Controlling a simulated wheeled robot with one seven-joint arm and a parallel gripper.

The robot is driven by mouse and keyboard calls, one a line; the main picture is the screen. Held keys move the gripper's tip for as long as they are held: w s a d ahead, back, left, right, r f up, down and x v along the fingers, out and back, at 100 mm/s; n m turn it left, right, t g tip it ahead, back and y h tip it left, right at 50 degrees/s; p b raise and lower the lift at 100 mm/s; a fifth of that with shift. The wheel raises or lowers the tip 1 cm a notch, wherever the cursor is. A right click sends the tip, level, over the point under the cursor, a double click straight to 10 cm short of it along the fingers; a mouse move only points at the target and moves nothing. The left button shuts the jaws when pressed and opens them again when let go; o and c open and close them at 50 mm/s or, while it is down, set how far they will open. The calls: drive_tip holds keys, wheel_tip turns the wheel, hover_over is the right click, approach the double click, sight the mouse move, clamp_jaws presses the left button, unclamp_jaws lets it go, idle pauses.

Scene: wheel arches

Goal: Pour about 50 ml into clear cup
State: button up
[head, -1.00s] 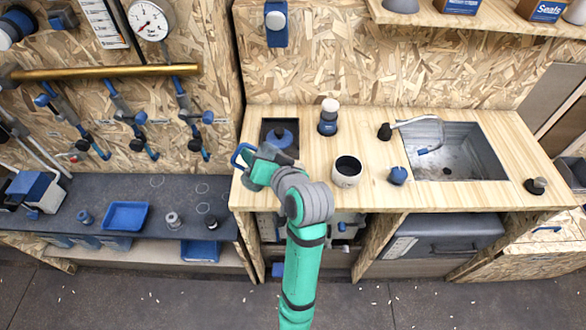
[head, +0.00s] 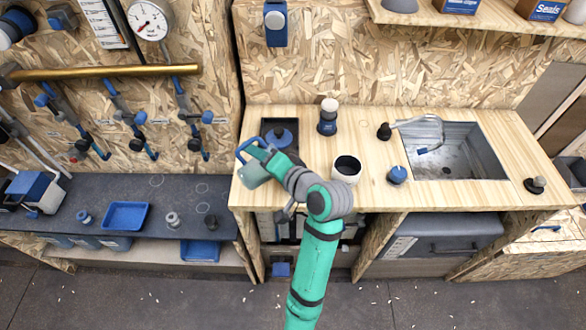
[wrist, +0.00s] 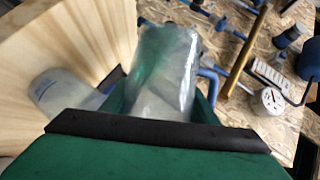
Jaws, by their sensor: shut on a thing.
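My gripper (head: 270,162) is over the left end of the wooden counter. In the wrist view it is shut on a clear vessel (wrist: 165,75), which fills the middle of the picture. A blue handle shows behind the vessel in that view and as a loop in the head view. The vessel looks tilted relative to the counter. A second clear vessel, likely the clear cup (wrist: 60,90), shows left of it over the wood. I cannot tell the liquid level in either vessel, or whether anything is flowing. In the head view my arm hides part of this area.
A white cup with a dark inside (head: 346,170) and a blue-capped item (head: 397,175) stand to the right. A white-topped bottle (head: 328,116) stands behind. A grey sink (head: 465,155) is at the right. A dark recess with a blue round thing (head: 281,135) lies just behind my gripper.

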drive_tip(key=shift+r+m+y, duration=0.3)
drive_tip(key=shift+r+m, duration=0.1)
drive_tip(key=shift+w+d+r+m, duration=0.1)
drive_tip(key=shift+r+m, duration=0.05)
drive_tip(key=shift+m, duration=0.15)
drive_tip(key=shift+w+a, duration=0.35)
drive_tip(key=shift+w, duration=0.15)
idle(0.5)
drive_tip(key=shift+w+d+r+m+y, duration=0.15)
drive_tip(key=shift+w+r+m+y, duration=0.15)
drive_tip(key=shift+y, duration=0.1)
idle(0.5)
drive_tip(key=shift+d, duration=0.1)
idle(0.6)
